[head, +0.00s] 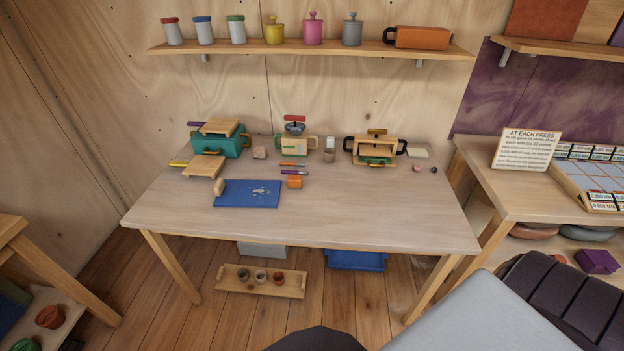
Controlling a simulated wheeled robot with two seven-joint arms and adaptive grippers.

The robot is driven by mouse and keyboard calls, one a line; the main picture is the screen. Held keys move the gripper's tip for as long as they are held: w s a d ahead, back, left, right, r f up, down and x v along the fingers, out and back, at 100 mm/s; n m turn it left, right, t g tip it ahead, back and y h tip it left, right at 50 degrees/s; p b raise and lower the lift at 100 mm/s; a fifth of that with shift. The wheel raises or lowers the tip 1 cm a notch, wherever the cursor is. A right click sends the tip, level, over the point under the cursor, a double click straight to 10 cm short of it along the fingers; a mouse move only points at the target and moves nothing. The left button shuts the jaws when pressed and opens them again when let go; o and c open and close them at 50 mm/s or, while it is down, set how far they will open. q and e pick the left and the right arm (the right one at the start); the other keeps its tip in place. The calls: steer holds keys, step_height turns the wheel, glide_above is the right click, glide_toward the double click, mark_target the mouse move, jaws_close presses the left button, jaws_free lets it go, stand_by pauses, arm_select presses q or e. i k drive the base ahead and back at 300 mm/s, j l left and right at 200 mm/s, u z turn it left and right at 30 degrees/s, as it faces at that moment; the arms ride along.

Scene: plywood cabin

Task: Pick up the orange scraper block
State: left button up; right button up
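A small orange block-like piece (294,182) sits on the pale wooden table (390,219), just right of the blue mat (247,201). It looks like the orange scraper block, but it is too small to make out its exact shape. Two thin sticks, one orange (292,164) and one purple (296,172), lie just behind it. Neither of my grippers shows in the head view.
A tan block (218,187) stands at the mat's left edge. A teal box (222,140), a cream pot (293,146) and a black-handled wooden press (375,149) line the table's back. A wall shelf (290,47) holds jars above. The table's front is clear.

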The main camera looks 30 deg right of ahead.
mark_target(294, 181)
steer(key=i+j+z, duration=0.25)
steer(key=z, duration=0.2)
steer(key=i+j+z, duration=0.2)
steer(key=j+z, duration=0.2)
steer(key=j, duration=0.2)
steer(key=i+j+z, duration=0.15)
steer(key=j, duration=0.2)
steer(key=j+z, duration=0.2)
steer(key=j, duration=0.2)
steer(key=i, duration=0.05)
